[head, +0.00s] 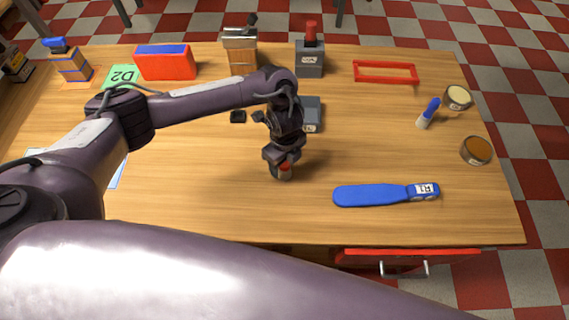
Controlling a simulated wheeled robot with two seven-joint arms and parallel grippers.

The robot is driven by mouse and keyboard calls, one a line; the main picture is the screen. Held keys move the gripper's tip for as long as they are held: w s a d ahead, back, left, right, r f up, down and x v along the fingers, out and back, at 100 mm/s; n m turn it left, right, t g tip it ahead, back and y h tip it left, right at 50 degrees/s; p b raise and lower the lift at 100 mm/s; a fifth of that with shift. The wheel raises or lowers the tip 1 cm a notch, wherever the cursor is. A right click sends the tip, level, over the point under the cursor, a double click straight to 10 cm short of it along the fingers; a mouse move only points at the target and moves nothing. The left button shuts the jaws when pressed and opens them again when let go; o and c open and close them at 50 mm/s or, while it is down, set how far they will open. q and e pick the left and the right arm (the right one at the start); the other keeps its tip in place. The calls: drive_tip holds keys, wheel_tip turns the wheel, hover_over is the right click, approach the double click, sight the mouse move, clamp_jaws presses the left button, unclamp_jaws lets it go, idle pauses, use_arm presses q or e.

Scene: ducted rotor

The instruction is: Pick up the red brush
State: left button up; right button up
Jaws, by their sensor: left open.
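A small upright thing with a red top and a pale grey body, likely the red brush (284,174), stands on the wooden table near its middle. My left gripper (283,160) points down right over it, with its open fingers around or just beside the red top. The gripper hides much of the thing, and I cannot tell whether the fingers touch it. My right gripper is not in view.
A blue paddle (370,194) lies to the right. A grey box (313,114) is behind the gripper. A red frame (386,72) lies at the back. Table in front is clear.

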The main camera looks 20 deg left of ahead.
use_arm(q)
drive_tip(key=shift+c, duration=1.4)
drive_tip(key=c, duration=0.7)
drive_tip(key=shift+c, duration=0.9)
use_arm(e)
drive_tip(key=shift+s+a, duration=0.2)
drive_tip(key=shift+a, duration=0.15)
use_arm(q)
drive_tip(key=shift+r, duration=0.1)
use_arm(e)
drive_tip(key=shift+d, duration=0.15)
